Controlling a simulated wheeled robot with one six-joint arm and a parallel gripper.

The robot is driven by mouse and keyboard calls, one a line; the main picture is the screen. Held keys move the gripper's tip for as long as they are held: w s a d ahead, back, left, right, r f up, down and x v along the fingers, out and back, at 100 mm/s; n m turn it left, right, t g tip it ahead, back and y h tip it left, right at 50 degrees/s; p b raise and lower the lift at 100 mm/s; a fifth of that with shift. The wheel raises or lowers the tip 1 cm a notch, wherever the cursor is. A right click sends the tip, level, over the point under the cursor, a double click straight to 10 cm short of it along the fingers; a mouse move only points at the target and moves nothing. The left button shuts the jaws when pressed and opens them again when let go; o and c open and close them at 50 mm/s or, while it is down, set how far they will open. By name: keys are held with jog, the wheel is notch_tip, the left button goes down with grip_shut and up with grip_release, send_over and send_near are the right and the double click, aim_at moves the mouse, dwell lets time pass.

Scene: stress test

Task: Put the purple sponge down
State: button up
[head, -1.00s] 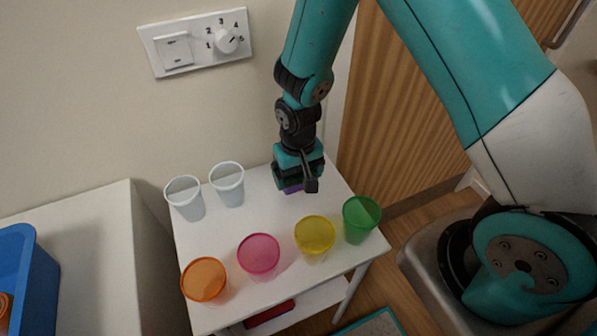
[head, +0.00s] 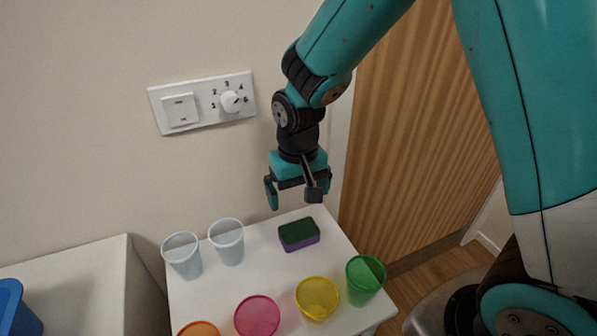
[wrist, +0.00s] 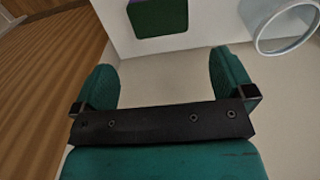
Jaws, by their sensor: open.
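The purple sponge (head: 299,235) has a dark green top and a purple side. It lies flat on the white table (head: 255,262), near the back right. My gripper (head: 297,198) is open and empty, above and slightly behind the sponge, apart from it. In the wrist view the sponge (wrist: 158,17) shows at the top edge, partly cut off, beyond the two spread fingers of my gripper (wrist: 162,80).
Two clear cups (head: 183,256) (head: 227,242) stand left of the sponge. Yellow (head: 317,298), green (head: 364,280), pink (head: 257,317) and orange (head: 198,329) cups line the front. A wall with a switch panel (head: 203,102) is behind. A blue bin (head: 14,309) is far left.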

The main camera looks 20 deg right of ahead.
jog(key=s+a+r+n+y, duration=0.25)
jog(key=s+r, duration=0.45)
jog(key=r, duration=0.4)
jog(key=s+a+r+n+y, duration=0.1)
jog(key=s+r+n, duration=0.1)
jog(key=s, duration=0.4)
jog(key=s+a+r+n, duration=0.1)
jog(key=s+r+n, duration=0.1)
jog(key=s, duration=0.4)
jog(key=shift+n+y, duration=0.35)
jog(key=shift+w+d+r+p, duration=0.1)
jog(key=shift+r+p, duration=0.8)
jog(key=shift+c, duration=0.2)
